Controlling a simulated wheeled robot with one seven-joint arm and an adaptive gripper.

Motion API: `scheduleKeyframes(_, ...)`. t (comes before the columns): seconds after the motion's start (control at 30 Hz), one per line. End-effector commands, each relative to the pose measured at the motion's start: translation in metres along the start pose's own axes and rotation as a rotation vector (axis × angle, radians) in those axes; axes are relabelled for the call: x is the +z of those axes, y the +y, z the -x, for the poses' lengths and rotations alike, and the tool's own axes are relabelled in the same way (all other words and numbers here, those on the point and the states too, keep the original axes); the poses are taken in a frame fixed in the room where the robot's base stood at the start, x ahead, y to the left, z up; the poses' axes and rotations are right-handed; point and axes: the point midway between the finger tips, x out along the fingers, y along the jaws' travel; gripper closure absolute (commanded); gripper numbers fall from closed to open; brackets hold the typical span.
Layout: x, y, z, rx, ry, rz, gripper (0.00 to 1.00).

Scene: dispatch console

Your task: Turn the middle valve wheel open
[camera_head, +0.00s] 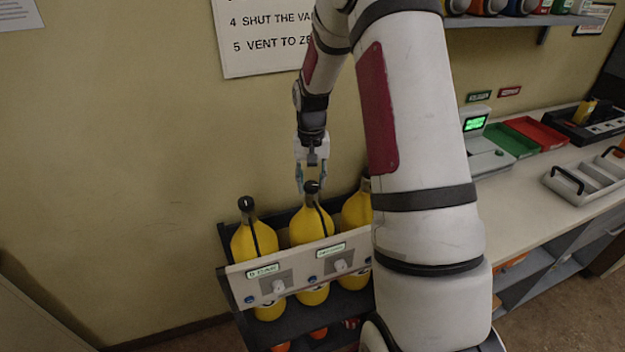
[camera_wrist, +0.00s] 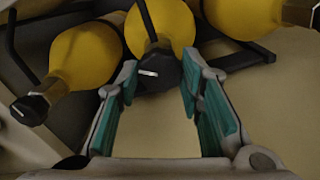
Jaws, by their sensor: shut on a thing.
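Three yellow cylinders stand in a rack. The middle cylinder (camera_head: 311,228) has a black valve wheel (camera_head: 313,187) on top, with a white mark that shows in the wrist view (camera_wrist: 153,72). My gripper (camera_head: 311,180) comes down from above and is shut on this wheel, with a teal-padded finger on each side of it. The right cylinder (camera_head: 355,213) is partly hidden behind my arm in the head view.
A pale panel (camera_head: 303,262) with labels runs across the rack front. The wall is close behind. A counter (camera_head: 537,190) at the right holds a device with a green screen (camera_head: 474,123), green and red trays, and a grey tray with black handles (camera_head: 592,178).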

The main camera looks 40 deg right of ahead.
Motion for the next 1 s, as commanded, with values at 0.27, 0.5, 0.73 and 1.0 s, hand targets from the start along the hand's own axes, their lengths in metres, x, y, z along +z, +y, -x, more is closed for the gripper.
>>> scheduleKeyframes(0.27,0.0008,0.0003,0.0006,0.000,-0.001,0.260,0.94)
scheduleKeyframes(0.5,0.0007,-0.0004,0.0009,-0.001,0.000,0.465,0.94)
scheduleKeyframes(0.73,0.0007,-0.0001,0.0004,-0.001,-0.001,0.608,0.94)
scheduleKeyframes(1.0,0.0006,-0.0004,0.0001,0.000,-0.001,0.697,0.94)
